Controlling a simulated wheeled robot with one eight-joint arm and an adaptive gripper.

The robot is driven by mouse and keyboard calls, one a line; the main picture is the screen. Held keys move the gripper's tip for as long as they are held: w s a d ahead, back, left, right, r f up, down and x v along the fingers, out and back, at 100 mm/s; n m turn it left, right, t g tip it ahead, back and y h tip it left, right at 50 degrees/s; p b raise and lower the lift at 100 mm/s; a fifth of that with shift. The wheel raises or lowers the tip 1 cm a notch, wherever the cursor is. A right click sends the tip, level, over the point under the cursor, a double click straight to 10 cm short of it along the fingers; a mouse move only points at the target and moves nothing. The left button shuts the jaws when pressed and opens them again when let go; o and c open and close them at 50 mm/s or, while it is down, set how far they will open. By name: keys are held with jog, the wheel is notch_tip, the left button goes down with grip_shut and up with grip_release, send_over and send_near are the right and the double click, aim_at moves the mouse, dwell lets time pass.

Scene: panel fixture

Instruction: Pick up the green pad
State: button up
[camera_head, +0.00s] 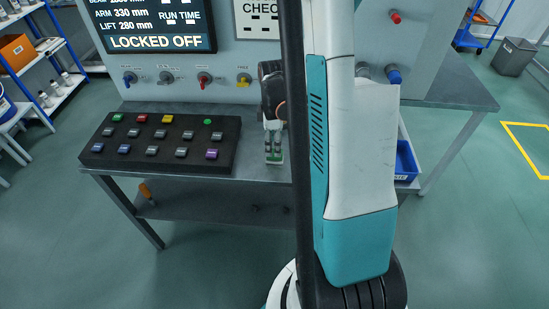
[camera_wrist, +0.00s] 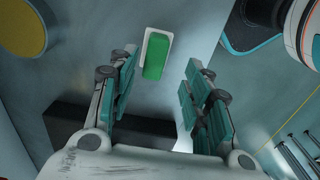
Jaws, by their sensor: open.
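The green pad (camera_wrist: 156,58) is a rounded green block with a white edge along its top and left side in the wrist view. It lies beyond my gripper, on the grey surface, roughly between the lines of the two fingers. My gripper (camera_wrist: 160,72) is open, with nothing between its teal-lined fingers. In the head view my gripper (camera_head: 273,148) points down over the table front, right of the button box. A small green patch shows at its tips there, but I cannot tell pad from finger lining.
A black button box (camera_head: 108,157) with several coloured buttons stands on the grey table (camera_head: 460,92) left of my gripper. A panel with knobs (camera_head: 203,80) rises behind. A blue bin (camera_head: 406,160) is at the right. My arm hides part of the table.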

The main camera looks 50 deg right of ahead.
jog(key=f+b, duration=0.1)
jog(key=f, duration=0.2)
jog(key=f+b, duration=0.1)
jog(key=f, duration=0.1)
jog(key=shift+w+d+f+b, duration=0.15)
jog(key=shift+w+d+b, duration=0.05)
jog(key=shift+d+b, duration=0.1)
grip_shut()
